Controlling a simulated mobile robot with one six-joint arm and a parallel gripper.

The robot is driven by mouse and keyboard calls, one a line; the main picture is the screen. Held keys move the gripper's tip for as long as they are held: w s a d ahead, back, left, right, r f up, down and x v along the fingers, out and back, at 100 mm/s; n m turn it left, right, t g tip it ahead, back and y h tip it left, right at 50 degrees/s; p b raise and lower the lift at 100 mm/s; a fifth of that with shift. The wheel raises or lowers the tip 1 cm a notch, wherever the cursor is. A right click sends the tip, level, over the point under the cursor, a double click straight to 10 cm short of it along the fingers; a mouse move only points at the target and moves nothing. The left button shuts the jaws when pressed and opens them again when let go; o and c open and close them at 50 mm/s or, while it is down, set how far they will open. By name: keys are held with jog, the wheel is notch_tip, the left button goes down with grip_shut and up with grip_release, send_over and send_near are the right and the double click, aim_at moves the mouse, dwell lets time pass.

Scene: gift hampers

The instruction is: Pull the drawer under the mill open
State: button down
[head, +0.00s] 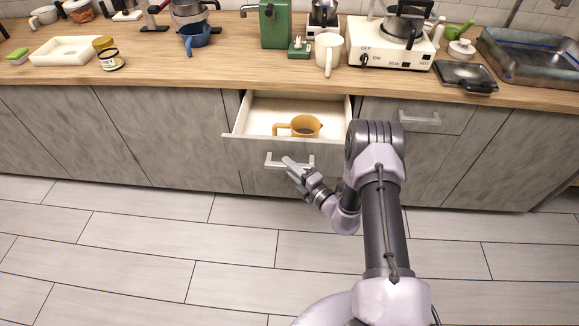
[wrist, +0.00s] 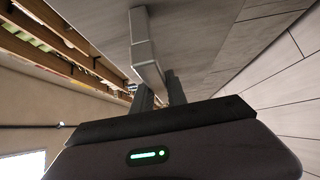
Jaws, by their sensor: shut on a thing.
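The drawer (head: 240,140) in the grey counter stands pulled out. Its pale inside shows, with an orange-brown cup (head: 305,125) in it. The green mill (head: 276,25) stands on the worktop above the drawer. My gripper (head: 289,163) is at the drawer's front and is shut on its light metal handle (head: 303,164). In the wrist view the handle (wrist: 146,50) runs down to between the two dark fingers (wrist: 160,88). The fingers hide part of the handle there.
The worktop (head: 180,72) carries a white mug (head: 327,52), a white appliance (head: 390,48) with a pot, a white tray (head: 66,50) and a blue jug (head: 194,38). A closed drawer with a handle (head: 420,119) is to the right. The tiled floor in front is clear.

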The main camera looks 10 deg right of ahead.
jog(key=shift+w, duration=0.15)
jog(key=c, duration=1.3)
grip_release()
jog(key=p+v, duration=0.4)
jog(key=v, duration=1.3)
jog(key=shift+s+d, duration=0.1)
jog(key=shift+s, duration=0.15)
